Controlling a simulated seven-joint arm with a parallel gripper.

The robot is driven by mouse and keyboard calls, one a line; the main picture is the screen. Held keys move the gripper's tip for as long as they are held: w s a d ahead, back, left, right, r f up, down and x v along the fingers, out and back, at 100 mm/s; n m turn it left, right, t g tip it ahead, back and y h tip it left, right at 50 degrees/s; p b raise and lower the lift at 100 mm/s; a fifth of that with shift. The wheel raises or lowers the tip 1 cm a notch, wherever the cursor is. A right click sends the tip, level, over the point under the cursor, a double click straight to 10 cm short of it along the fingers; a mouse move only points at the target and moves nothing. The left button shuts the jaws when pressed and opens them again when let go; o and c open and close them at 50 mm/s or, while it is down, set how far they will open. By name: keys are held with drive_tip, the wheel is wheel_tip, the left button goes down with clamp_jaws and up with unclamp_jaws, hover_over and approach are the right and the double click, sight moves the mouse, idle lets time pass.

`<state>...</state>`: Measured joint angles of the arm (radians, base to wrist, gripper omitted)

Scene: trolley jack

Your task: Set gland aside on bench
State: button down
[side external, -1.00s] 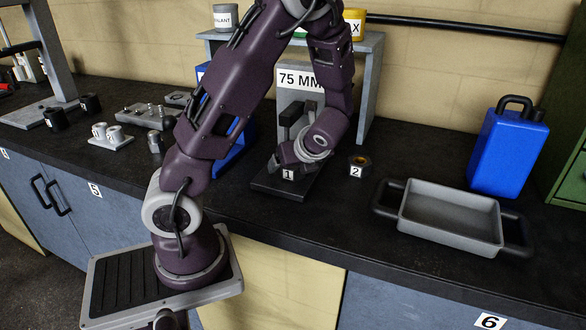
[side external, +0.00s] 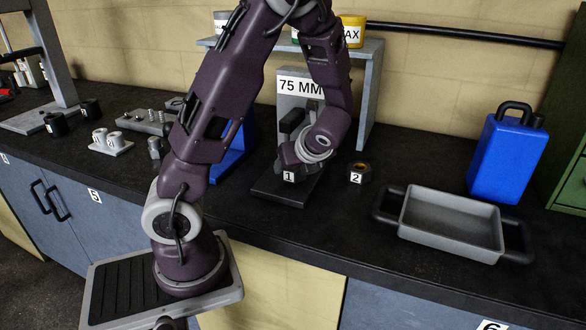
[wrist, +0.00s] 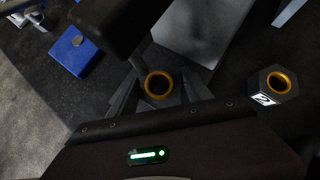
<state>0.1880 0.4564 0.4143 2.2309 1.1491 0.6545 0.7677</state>
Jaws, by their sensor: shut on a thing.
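My gripper (side external: 290,170) is shut on a dark gland with a gold ring inside; in the wrist view this held gland (wrist: 158,85) sits between the two fingers. In the side view a label "1" shows at the fingertips, and most of the held gland is hidden by them. The fingertips are low, over the dark base of the grey stand marked 75 MM (side external: 299,86). Whether the gland touches that base I cannot tell. A second dark hexagonal gland marked 2 (side external: 360,174) stands apart on the black bench (side external: 330,235), right of my gripper; it also shows in the wrist view (wrist: 273,84).
A grey tray with dark handles (side external: 450,222) lies to the right, with a blue can (side external: 508,155) behind it. A grey shelf (side external: 368,95) stands behind the stand. Small parts (side external: 108,140) lie at the left. Bare bench lies in front of gland 2.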

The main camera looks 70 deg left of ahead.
drive_tip(key=d, duration=1.7)
drive_tip(key=shift+s+d+f, duration=0.1)
drive_tip(key=shift+s+d, duration=0.15)
drive_tip(key=shift+d, duration=0.05)
drive_tip(key=w+a+r+m+t+h, duration=0.35)
drive_tip(key=r+m+t, duration=0.3)
drive_tip(key=m, duration=0.25)
drive_tip(key=shift+g+y, duration=0.25)
drive_tip(key=shift+y, duration=0.2)
drive_tip(key=f, duration=0.9)
drive_tip(key=shift+w+a+f, duration=0.25)
drive_tip(key=shift+w+f, duration=0.1)
drive_tip(key=shift+w, duration=0.05)
drive_tip(key=shift+f, duration=0.15)
drive_tip(key=shift+c, duration=2.2)
unclamp_jaws()
